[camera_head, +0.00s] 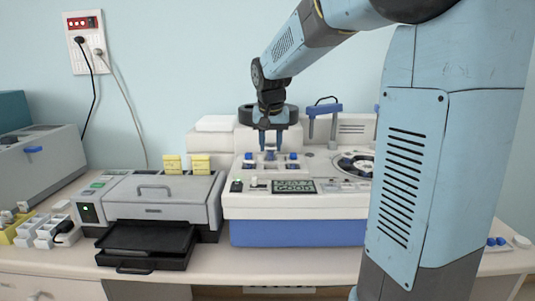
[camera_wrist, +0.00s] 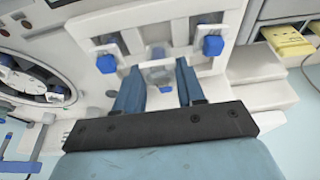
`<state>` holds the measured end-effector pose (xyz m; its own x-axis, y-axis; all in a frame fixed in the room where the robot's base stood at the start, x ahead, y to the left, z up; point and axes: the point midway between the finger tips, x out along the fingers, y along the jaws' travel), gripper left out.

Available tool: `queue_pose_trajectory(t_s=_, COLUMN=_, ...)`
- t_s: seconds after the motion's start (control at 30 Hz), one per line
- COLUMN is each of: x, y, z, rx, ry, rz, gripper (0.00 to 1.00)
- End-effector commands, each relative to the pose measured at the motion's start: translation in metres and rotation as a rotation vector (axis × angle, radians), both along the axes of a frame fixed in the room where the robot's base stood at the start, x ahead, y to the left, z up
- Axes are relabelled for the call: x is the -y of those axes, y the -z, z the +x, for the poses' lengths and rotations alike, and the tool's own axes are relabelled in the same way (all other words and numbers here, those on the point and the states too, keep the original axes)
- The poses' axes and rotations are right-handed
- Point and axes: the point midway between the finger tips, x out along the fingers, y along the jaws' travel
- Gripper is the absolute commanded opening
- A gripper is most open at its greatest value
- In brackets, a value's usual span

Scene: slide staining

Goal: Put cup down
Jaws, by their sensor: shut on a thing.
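My gripper (camera_head: 270,147) points down over the white and blue staining machine (camera_head: 295,204), between its blue-capped holders. Its two blue fingers also show in the wrist view (camera_wrist: 158,68), with a small pale, see-through cup (camera_wrist: 160,76) between them. In the head view the cup (camera_head: 270,155) is a small bluish shape between the fingertips. The gripper is shut on it. The cup is low over the white rack part of the machine; I cannot tell whether its base touches. The fingers hide part of it.
Blue caps (camera_wrist: 213,45) stand close on either side of the fingers; another (camera_wrist: 106,63) is at left. A round carousel (camera_head: 355,163) lies to the right. A grey printer-like device (camera_head: 152,190) with yellow blocks (camera_head: 201,164) stands to the left.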

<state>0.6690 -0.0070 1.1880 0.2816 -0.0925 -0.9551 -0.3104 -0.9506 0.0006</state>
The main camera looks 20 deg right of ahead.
Motion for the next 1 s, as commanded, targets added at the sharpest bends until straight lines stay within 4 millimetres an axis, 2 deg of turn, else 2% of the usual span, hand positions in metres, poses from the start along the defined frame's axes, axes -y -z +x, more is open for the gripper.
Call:
queue_pose_trajectory(t_s=0.1, x=0.000, y=0.017, z=0.001, rx=-0.004, ry=0.000, rz=0.000, gripper=0.10)
queue_pose_trajectory(t_s=0.23, x=0.000, y=0.031, z=0.001, rx=-0.002, ry=0.001, rz=0.000, gripper=0.10)
queue_pose_trajectory(t_s=0.83, x=0.000, y=0.040, z=0.001, rx=-0.002, ry=0.000, rz=0.001, gripper=0.10)
queue_pose_trajectory(t_s=0.87, x=0.000, y=0.040, z=0.001, rx=-0.001, ry=0.000, rz=0.000, gripper=0.41)
queue_pose_trajectory(t_s=1.0, x=0.000, y=0.040, z=0.001, rx=-0.001, ry=0.000, rz=0.000, gripper=0.55)
